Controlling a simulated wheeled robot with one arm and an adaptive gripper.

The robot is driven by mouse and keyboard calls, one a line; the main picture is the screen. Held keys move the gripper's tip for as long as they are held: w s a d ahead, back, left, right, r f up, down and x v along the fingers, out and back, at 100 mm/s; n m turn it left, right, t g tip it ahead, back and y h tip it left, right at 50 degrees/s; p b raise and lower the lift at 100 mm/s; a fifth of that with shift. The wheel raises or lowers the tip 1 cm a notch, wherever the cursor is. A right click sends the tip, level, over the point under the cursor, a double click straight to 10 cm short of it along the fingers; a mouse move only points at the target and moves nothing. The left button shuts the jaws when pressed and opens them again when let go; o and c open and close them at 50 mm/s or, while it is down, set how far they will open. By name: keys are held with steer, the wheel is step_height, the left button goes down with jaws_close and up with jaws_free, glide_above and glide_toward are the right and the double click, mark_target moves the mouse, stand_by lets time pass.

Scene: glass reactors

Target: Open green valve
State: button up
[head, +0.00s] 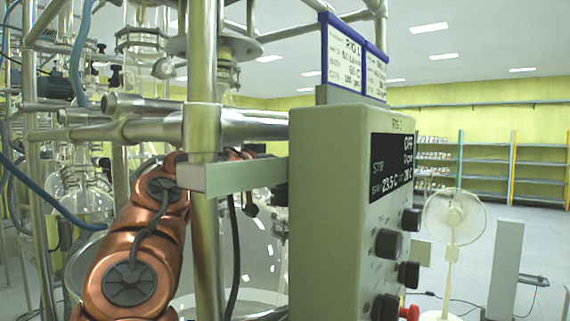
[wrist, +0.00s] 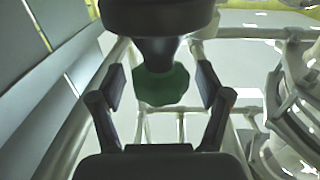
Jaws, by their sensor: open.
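The green valve (wrist: 163,86) shows in the wrist view as a dark green, many-sided knob just above the middle. A dark part above it hides some of its upper side. My gripper (wrist: 161,88) is open, with one finger pad on each side of the knob and a visible gap on both sides. I cannot tell how deep the knob sits between the pads. In the head view the green valve is not visible, and my copper-coloured arm reaches up behind the metal post, which hides its end.
A control box (head: 340,200) with a display and black knobs stands close at the right of the rig. A metal post (head: 204,240) and crossbars (head: 240,127) frame the glass reactors. A white fan (head: 454,217) stands at the right. Open floor lies farther back.

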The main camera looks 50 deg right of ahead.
steer(key=a, duration=1.2)
steer(key=shift+s, duration=0.3)
